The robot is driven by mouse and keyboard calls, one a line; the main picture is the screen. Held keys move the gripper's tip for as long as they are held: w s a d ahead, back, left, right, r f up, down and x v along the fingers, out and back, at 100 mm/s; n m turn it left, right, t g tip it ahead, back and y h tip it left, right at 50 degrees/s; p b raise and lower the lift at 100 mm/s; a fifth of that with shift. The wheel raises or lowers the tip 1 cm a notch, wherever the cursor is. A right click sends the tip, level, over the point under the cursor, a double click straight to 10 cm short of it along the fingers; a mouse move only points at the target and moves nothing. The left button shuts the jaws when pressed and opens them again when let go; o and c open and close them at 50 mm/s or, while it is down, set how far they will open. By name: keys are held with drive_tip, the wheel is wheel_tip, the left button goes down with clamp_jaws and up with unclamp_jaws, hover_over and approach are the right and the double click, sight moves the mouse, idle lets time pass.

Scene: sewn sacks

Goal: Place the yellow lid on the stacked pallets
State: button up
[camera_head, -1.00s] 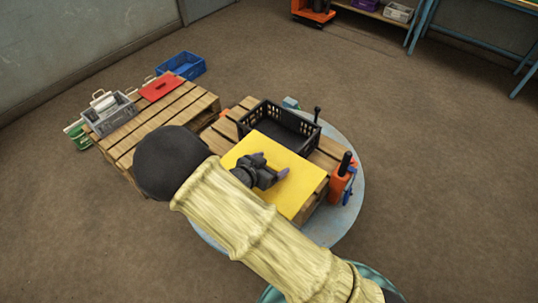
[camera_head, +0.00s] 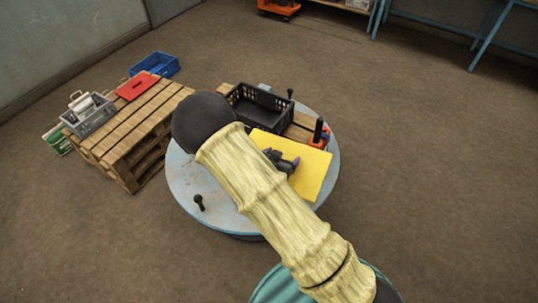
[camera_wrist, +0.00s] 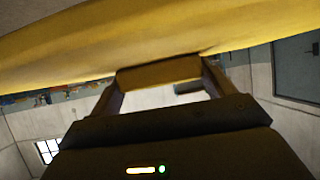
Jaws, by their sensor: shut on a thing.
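The yellow lid (camera_head: 312,172) is a flat square panel over the right side of the round table. My gripper (camera_head: 286,162) is shut on it; my arm hides part of the grip and the lid's left side. In the wrist view the lid (camera_wrist: 150,45) spans the top, with a raised yellow part (camera_wrist: 160,72) between the fingers (camera_wrist: 160,80). The stacked pallets (camera_head: 135,125) stand on the floor at left, apart from the lid.
The round table (camera_head: 190,190) carries a black crate (camera_head: 262,108) and a black knob (camera_head: 199,203). The pallets' near top is bare.

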sight(302, 171)
drive_tip(key=d+f, duration=0.2)
drive_tip(key=d+f+n+y, duration=0.1)
drive_tip(key=d+f, duration=0.1)
drive_tip(key=d, duration=0.1)
drive_tip(key=d+f+n+y, duration=0.1)
drive_tip(key=d+f, duration=0.1)
drive_tip(key=f, duration=0.1)
drive_tip(key=shift+s+d+t, duration=0.2)
drive_tip(key=shift+s+t, duration=0.1)
drive_tip(key=shift+s, duration=0.1)
drive_tip(key=s+d+f+n+y, duration=0.2)
drive_tip(key=s+d+f, duration=0.2)
drive_tip(key=f, duration=0.5)
drive_tip(key=shift+s+d+n+y, duration=0.25)
drive_tip(key=shift+s+n+y, duration=0.15)
drive_tip(key=shift+s, duration=0.8)
drive_tip(key=shift+f, duration=0.1)
